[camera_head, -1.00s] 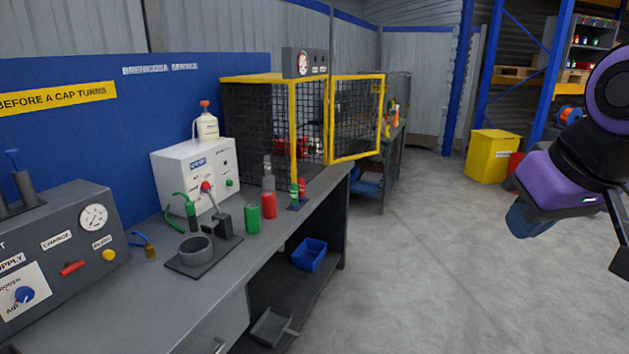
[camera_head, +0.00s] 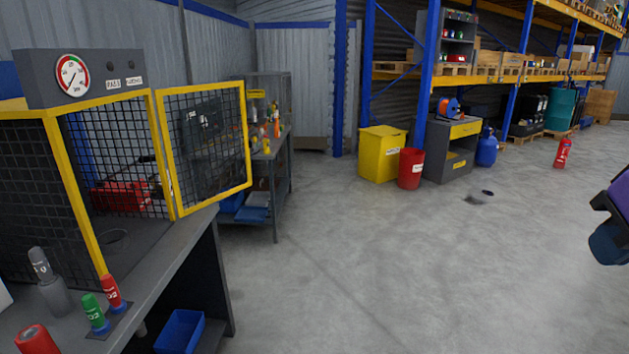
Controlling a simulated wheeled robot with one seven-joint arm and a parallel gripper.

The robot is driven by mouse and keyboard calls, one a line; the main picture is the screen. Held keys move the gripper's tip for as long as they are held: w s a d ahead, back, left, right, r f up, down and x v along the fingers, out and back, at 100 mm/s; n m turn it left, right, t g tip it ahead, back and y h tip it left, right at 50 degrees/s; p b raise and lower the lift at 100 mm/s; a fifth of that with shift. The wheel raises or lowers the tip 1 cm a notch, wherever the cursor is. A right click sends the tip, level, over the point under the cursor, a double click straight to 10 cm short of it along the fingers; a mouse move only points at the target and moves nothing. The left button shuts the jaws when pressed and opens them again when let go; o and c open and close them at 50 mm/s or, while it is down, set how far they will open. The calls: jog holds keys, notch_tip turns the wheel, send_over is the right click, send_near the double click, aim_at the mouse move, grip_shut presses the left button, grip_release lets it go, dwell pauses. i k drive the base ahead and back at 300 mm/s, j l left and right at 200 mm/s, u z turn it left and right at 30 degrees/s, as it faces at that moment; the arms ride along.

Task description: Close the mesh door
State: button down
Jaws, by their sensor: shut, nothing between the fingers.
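The mesh door (camera_head: 214,200) has a yellow frame and dark wire mesh. It stands open, swung out to the right from the right post of the yellow-framed mesh cage (camera_head: 78,195) on the bench. The cage's front opening shows to the left of the door, with a red object (camera_head: 124,196) visible inside or through the mesh. A purple and dark part of my arm (camera_head: 612,225) shows at the right edge, well apart from the door. My gripper is out of view.
A gauge box (camera_head: 72,77) sits on the cage. Small red and green cylinders (camera_head: 95,312) stand at the bench's front. A second bench (camera_head: 274,190) is behind the door. A yellow bin (camera_head: 382,154) and red bucket (camera_head: 410,169) stand farther back. The floor at centre is clear.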

aim_at(159, 93)
jog(key=i, duration=1.75)
jog(key=i+u, duration=0.2)
jog(key=i, duration=0.3)
jog(key=i+l+u, duration=0.2)
jog(key=i, duration=0.35)
jog(key=i+l+u, duration=0.2)
jog(key=i, duration=0.3)
